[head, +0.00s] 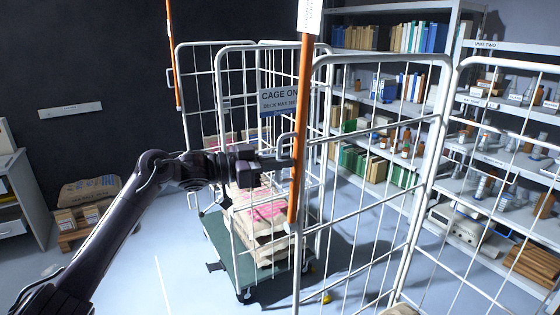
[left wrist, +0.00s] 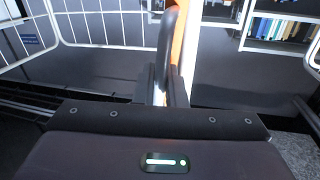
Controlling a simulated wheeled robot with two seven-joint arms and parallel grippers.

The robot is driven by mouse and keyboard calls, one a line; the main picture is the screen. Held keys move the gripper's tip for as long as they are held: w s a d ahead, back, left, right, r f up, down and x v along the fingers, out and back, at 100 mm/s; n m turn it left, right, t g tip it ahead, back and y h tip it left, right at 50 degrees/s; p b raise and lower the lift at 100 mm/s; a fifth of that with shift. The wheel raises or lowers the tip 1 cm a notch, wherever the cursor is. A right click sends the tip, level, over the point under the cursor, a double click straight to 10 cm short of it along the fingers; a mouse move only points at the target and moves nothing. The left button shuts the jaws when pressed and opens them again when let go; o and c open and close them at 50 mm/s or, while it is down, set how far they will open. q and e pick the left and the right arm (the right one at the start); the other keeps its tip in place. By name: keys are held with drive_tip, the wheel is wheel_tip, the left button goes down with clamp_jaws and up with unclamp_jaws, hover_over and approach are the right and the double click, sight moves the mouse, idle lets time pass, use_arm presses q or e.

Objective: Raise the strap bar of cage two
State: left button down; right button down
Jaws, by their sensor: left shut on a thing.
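The orange strap bar (head: 300,130) of the near cage stands almost upright along the cage's left post, with a white tag (head: 310,15) at its top. It also shows in the left wrist view (left wrist: 178,48), behind a dark curved handle (left wrist: 166,45). My left gripper (head: 284,160) reaches in from the left at the bar's mid height. Its fingers (left wrist: 165,88) are shut on the handle. The near cage (head: 405,130) is white wire mesh; no number plate on it is readable. My right gripper is in neither view.
Behind stands another cage with a "CAGE ON…" sign (head: 279,101), stacked sacks (head: 258,212) on a green base (head: 222,240), and its own orange bar (head: 172,55). Shelving (head: 470,150) lines the right. A pallet with a sack (head: 90,190) sits at left. Floor at left front is clear.

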use_arm(q)
drive_tip(key=shift+w+a+r, duration=0.1)
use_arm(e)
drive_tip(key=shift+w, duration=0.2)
use_arm(q)
drive_tip(key=c, duration=1.6)
unclamp_jaws()
drive_tip(key=shift+o, duration=0.2)
drive_tip(key=shift+w+a, duration=0.1)
drive_tip(key=shift+w, duration=0.05)
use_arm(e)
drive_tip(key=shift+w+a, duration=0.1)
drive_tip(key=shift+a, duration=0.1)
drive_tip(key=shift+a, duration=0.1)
